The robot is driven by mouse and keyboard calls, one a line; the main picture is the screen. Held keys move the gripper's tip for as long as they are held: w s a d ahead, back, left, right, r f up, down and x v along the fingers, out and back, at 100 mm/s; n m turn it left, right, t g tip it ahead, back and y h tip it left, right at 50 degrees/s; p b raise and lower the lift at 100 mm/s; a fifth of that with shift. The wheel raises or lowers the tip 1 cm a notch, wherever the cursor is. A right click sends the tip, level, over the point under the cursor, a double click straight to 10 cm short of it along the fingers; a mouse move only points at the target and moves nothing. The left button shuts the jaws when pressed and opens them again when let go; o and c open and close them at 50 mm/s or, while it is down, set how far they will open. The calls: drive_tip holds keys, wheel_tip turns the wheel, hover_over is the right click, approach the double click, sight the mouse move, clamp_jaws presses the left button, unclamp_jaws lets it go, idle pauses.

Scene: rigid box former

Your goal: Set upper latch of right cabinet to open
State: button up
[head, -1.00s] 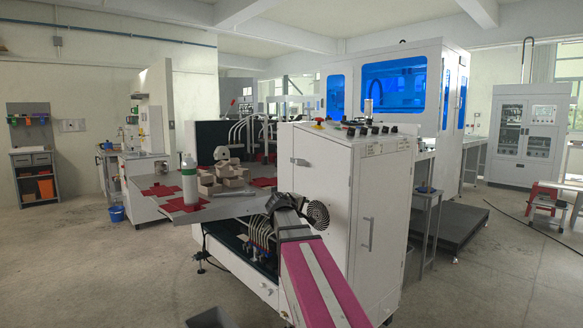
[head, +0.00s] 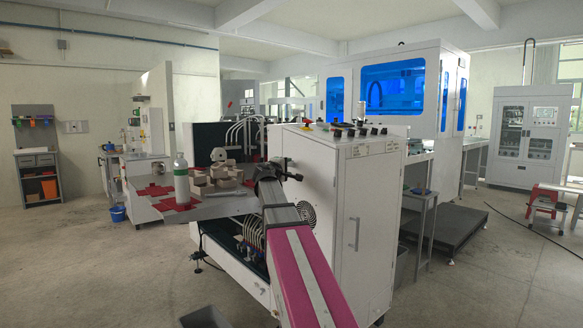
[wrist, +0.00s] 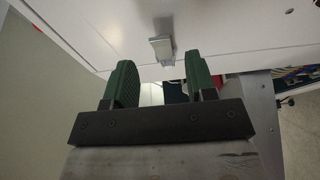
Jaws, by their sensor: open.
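The upper latch (wrist: 161,50) is a small pale metal piece on the white right cabinet (head: 377,185). In the wrist view it sits beside a panel seam (wrist: 225,52), just ahead of and between the fingers. My gripper (wrist: 158,62) is open, with its green ribbed fingers apart on either side of the latch and nothing visibly held. Contact between fingers and latch cannot be told. In the head view, my gripper (head: 289,169) is at the cabinet's upper left edge and hides the latch.
A vertical handle (head: 355,234) is on the cabinet's front door. Knobs (head: 345,130) line its top. Open floor lies at front left.

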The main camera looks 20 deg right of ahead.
sight(293, 165)
drive_tip(key=x, duration=0.5)
drive_tip(key=c, duration=0.9)
